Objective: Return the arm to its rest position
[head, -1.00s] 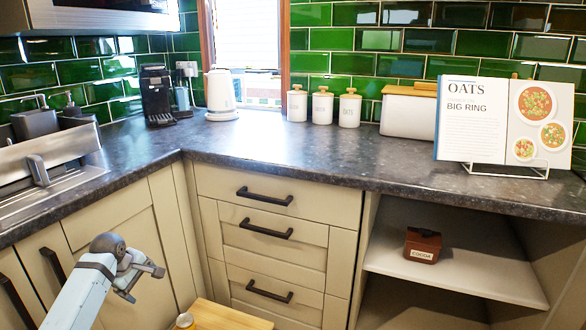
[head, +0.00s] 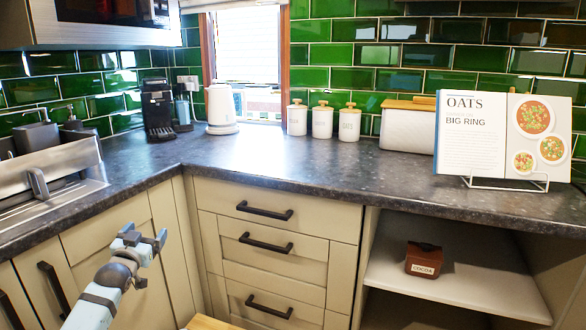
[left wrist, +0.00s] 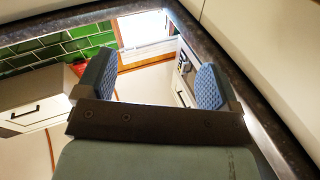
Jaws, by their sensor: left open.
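My left gripper (head: 146,238) is in the lower left of the head view, in front of the pale cabinet doors and below the worktop edge. Its two fingers are spread apart with nothing between them. My left arm (head: 95,300) comes up from the bottom edge behind it. In the left wrist view the two blue padded fingers (left wrist: 152,82) stand wide apart, with only the room seen beyond them. My right gripper is not in view.
The dark worktop (head: 330,178) runs along the back and left. Drawers (head: 265,245) with black handles stand beside the gripper. A brown cocoa box (head: 423,259) sits on an open shelf (head: 450,288). A wooden surface (head: 207,323) shows at the bottom edge.

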